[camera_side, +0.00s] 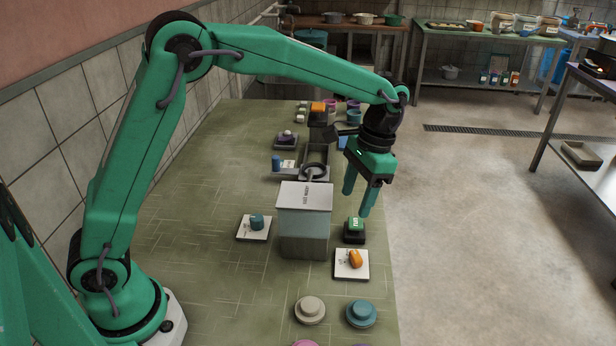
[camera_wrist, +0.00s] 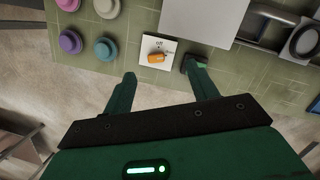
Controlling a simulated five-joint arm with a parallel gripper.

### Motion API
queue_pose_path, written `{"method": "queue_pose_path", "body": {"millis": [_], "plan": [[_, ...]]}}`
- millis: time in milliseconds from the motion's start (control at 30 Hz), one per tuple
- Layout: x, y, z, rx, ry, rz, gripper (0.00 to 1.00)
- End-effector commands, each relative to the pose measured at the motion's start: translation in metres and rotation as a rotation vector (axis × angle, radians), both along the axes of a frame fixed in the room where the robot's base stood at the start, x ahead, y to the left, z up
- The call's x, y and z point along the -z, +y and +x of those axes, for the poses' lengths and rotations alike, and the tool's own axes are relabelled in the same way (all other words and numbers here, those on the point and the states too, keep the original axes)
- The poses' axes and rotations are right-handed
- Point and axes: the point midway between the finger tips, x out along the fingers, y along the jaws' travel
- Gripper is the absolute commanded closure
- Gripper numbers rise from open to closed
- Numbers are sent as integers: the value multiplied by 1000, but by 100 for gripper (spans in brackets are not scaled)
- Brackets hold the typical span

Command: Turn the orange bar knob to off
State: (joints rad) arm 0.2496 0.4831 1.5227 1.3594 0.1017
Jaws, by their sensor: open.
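The orange bar knob (camera_side: 355,259) sits on a white square plate (camera_side: 343,271) near the right edge of the green table. In the wrist view the orange bar knob (camera_wrist: 157,58) lies on its white plate, just beyond and between my fingertips, with small dark marks printed beside it. My gripper (camera_side: 357,202) points down and is open and empty, above and behind the knob in the side view. In the wrist view my gripper (camera_wrist: 161,70) shows its two green fingers spread apart. The knob is untouched.
A green switch on a black base (camera_side: 355,228) stands close behind the knob. A grey box (camera_side: 304,222) is to its left, with a teal knob (camera_side: 257,222) beyond. Beige (camera_side: 310,309) and teal (camera_side: 361,312) round buttons are in front. Open floor lies right.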

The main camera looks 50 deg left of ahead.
Motion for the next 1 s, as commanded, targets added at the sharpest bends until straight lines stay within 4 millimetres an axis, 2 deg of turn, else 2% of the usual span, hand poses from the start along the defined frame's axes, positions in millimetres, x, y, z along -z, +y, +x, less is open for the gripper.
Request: {"method": "queue_pose_path", "body": {"millis": [200, 400, 1000], "plan": [[40, -21, 17, 45, 91, 22, 42], [64, -33, 24, 71, 145, 35, 42], [83, -34, 21, 80, 163, 39, 42]]}}
